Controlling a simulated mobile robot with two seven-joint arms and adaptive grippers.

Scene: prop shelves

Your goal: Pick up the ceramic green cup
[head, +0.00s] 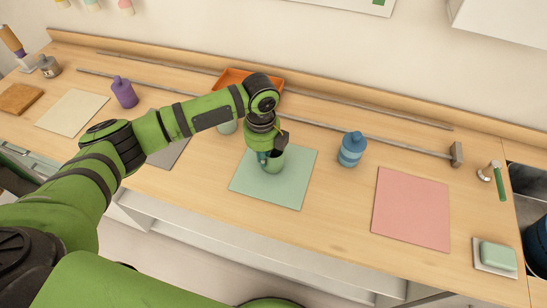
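The green cup (276,163) stands upright on a pale green square mat (298,183) in the middle of the counter. My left gripper (270,155) points down at the cup from above. One dark finger shows at the cup's right rim, and a teal part shows at its left side. The gripper hides much of the cup's top. I cannot tell whether the fingers touch the cup or how far they are closed. My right gripper is not in view.
An orange tray (234,80) lies behind my arm. A long metal rod (400,142) crosses behind. A soap dish (495,257) sits at right.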

